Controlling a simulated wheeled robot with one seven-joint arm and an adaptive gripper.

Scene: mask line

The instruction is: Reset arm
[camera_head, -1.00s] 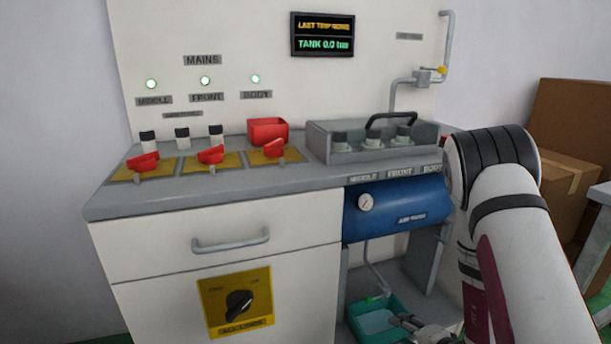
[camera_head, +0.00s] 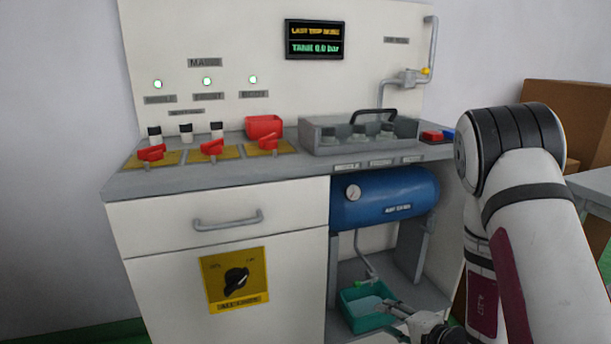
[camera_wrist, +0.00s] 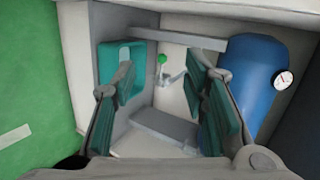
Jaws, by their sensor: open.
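My gripper (camera_head: 392,306) shows low in the head view, in front of the open bay under the bench and close to the teal tray (camera_head: 352,322). In the wrist view my gripper (camera_wrist: 163,98) is open, with its two teal-padded fingers apart and nothing between them. Beyond the fingers are the tray (camera_wrist: 107,62), a green-ended drain valve (camera_wrist: 162,59) and the blue air tank (camera_wrist: 250,70). Whether a finger touches the tray cannot be told.
The bench (camera_head: 225,179) carries several red-handled valves, a red bin (camera_head: 264,127) and a grey rack (camera_head: 320,138). The yellow-plated knob (camera_head: 236,280) is on the cabinet front. The display (camera_head: 314,39) reads tank 0.0 bar. Cardboard boxes (camera_head: 560,120) stand at right.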

